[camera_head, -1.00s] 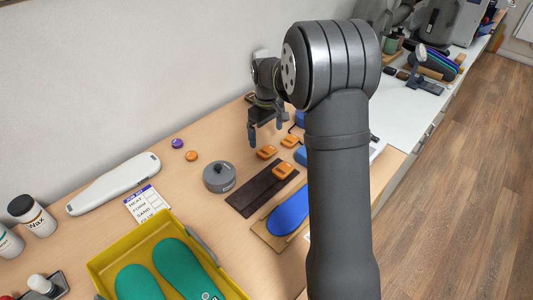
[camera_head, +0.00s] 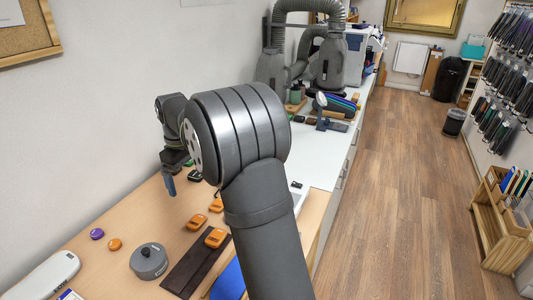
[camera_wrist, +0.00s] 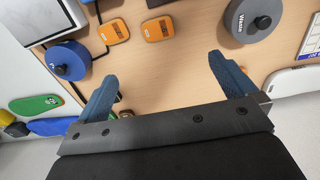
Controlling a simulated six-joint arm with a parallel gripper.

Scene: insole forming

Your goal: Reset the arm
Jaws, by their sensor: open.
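My gripper (camera_wrist: 165,90) is open and empty in the wrist view, its two blue fingers spread apart over bare wooden bench. In the head view one blue finger (camera_head: 168,186) shows above the bench at left. The rest of the gripper is mostly hidden behind my own arm there. No object is between the fingers.
A grey weight (camera_head: 149,261), orange blocks (camera_head: 215,237), a dark strip (camera_head: 183,274) and a blue insole (camera_head: 229,281) lie on the bench. The wrist view shows a blue round weight (camera_wrist: 68,61) and a green insole (camera_wrist: 36,104). Grey machines (camera_head: 328,62) stand farther back.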

